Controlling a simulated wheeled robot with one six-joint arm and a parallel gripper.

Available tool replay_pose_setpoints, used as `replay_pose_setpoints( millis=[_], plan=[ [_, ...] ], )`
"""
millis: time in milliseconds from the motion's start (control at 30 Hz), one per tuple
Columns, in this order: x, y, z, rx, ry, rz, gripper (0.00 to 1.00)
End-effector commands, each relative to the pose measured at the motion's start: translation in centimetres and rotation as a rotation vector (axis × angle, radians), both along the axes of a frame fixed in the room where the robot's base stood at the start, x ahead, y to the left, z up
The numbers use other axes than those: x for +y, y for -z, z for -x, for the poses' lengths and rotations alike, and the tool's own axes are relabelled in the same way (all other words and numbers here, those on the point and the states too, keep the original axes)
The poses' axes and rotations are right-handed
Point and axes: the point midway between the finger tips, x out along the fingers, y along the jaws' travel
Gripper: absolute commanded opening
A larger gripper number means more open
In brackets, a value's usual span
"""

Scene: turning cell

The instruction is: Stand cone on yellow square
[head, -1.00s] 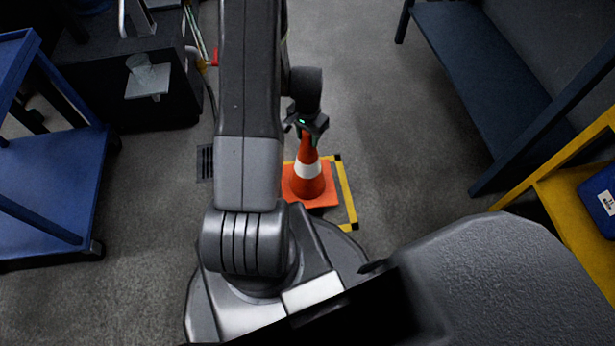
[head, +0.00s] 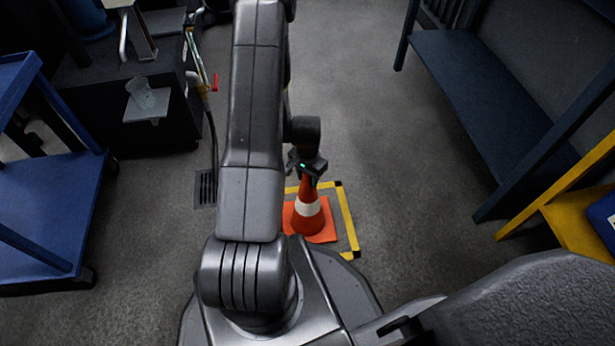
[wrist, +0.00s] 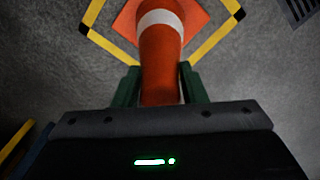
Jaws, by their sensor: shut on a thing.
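The orange cone (head: 308,222) with a white band is upright, with its square base over or on the floor inside the yellow square (head: 348,217). The square is a taped outline with black corners, partly hidden by my arm. My gripper (head: 308,170) is shut on the cone's top. In the wrist view the fingers (wrist: 160,88) sit on both sides of the cone's upper part (wrist: 160,60), and the base lies within the yellow outline (wrist: 213,38). I cannot tell whether the base touches the floor.
A blue cart (head: 45,215) stands at the left, and a dark machine with a small shelf (head: 145,108) is behind it. A dark blue bench (head: 490,95) and a yellow rack (head: 580,225) are at the right. A floor drain (head: 205,188) lies left of my arm. Open floor lies beyond the square.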

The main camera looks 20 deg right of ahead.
Motion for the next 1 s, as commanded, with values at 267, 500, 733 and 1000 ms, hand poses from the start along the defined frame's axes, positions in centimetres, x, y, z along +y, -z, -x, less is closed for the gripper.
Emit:
replay_pose_setpoints(
  millis=[267, 500, 733, 1000],
  plan=[
    [0.0, 0.2, 0.0, 0.001, 0.0, -0.001, 0.6],
    [0.0, -0.1, 0.0, 0.0, 0.0, 0.0, 0.6],
    [0.0, -4.2, 0.0, -0.002, 0.0, 0.001, 0.6],
    [0.0, -9.8, -0.1, -0.003, 0.0, 0.001, 0.6]
  ],
)
